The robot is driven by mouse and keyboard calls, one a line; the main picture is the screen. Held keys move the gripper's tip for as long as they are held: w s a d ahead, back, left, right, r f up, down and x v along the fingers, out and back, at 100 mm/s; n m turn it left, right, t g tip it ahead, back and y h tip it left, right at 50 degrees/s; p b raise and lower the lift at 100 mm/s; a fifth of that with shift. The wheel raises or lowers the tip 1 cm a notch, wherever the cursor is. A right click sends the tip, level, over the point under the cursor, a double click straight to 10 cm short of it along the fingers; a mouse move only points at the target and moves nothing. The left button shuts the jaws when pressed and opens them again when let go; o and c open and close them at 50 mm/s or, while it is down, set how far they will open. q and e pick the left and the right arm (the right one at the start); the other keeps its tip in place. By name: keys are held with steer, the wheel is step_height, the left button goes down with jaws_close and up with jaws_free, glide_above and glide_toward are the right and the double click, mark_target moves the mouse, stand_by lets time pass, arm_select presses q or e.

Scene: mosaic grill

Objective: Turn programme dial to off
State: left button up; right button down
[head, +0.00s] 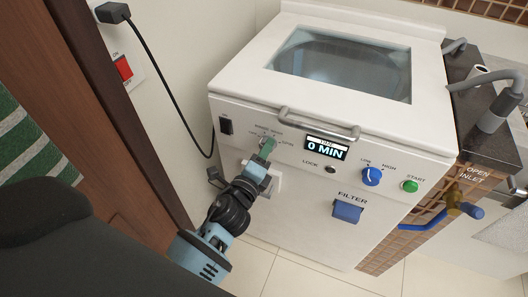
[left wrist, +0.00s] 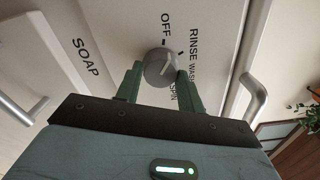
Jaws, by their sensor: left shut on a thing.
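The programme dial (left wrist: 160,68) is a round grey knob on the white machine's front panel (head: 300,205). Labels OFF, RINSE, WASH and SPIN stand around it in the left wrist view. A pale mark on its face points up and right, towards the RINSE side, though its exact setting is hard to read. My left gripper (head: 268,148) is at the dial; its green fingers (left wrist: 160,82) are shut on it from both sides. In the head view the gripper largely hides the dial. My right gripper is not in view.
The display (head: 327,148) reads 0 MIN. A lid handle (head: 320,124) juts out above the dial. A blue knob (head: 372,176), green START button (head: 410,186) and blue filter cover (head: 347,211) are to the right. A soap drawer handle (left wrist: 18,108) lies near the gripper.

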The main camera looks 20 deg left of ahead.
arm_select(q)
steer(key=n, duration=0.4)
steer(key=shift+o, duration=0.2)
stand_by(0.5)
steer(key=shift+c, duration=0.2)
steer(key=o, duration=1)
steer(key=shift+s, duration=0.1)
steer(key=s, duration=0.7)
steer(key=shift+s+d, duration=0.15)
steer(key=shift+s, duration=0.15)
